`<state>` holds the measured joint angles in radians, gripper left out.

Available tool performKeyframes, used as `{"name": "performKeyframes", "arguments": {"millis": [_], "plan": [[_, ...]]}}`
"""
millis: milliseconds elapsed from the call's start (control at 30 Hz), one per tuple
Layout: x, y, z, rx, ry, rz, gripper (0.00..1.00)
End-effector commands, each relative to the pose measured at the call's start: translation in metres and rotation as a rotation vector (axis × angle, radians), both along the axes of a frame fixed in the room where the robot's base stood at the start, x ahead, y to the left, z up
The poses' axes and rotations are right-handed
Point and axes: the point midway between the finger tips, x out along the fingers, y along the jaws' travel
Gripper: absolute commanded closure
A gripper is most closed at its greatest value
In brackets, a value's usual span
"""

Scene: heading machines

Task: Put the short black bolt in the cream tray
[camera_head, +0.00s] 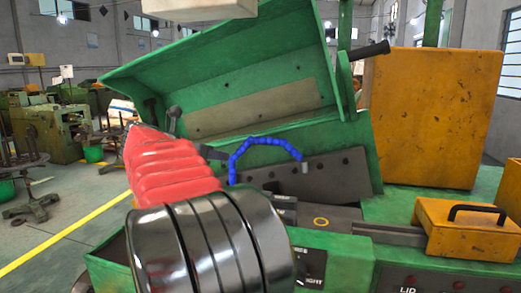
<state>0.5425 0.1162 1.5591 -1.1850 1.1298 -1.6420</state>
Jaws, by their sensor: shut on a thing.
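I cannot pick out the short black bolt in this view. No cream tray can be made out; a cream block (205,9) is cut off by the top edge, and I cannot tell what it is. My gripper cannot be made out. A red ribbed sleeve (172,168) and shiny dark metal rings (210,245) fill the lower left foreground and hide part of the machine. Small dark grey parts (172,120) show just beyond the sleeve, too unclear to name.
A green machine with a raised lid (225,75) stands ahead. A blue segmented hose (262,141) arches over its dark bed (320,172). An orange box with a black handle (465,229) is at right, below a large orange panel (432,115). Open floor (40,232) lies left.

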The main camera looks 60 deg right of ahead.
Motion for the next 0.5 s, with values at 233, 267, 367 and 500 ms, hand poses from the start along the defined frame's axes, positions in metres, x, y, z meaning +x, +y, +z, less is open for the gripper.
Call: {"name": "performKeyframes", "arguments": {"millis": [233, 267, 367, 500], "plan": [[0.090, 0.067, -0.032, 0.001, 0.002, 0.282, 1.00], [0.100, 0.076, -0.037, 0.001, 0.003, 0.317, 1.00], [0.130, 0.108, -0.052, 0.002, 0.002, 0.425, 1.00], [0.167, 0.157, -0.074, 0.002, 0.003, 0.577, 1.00]]}}
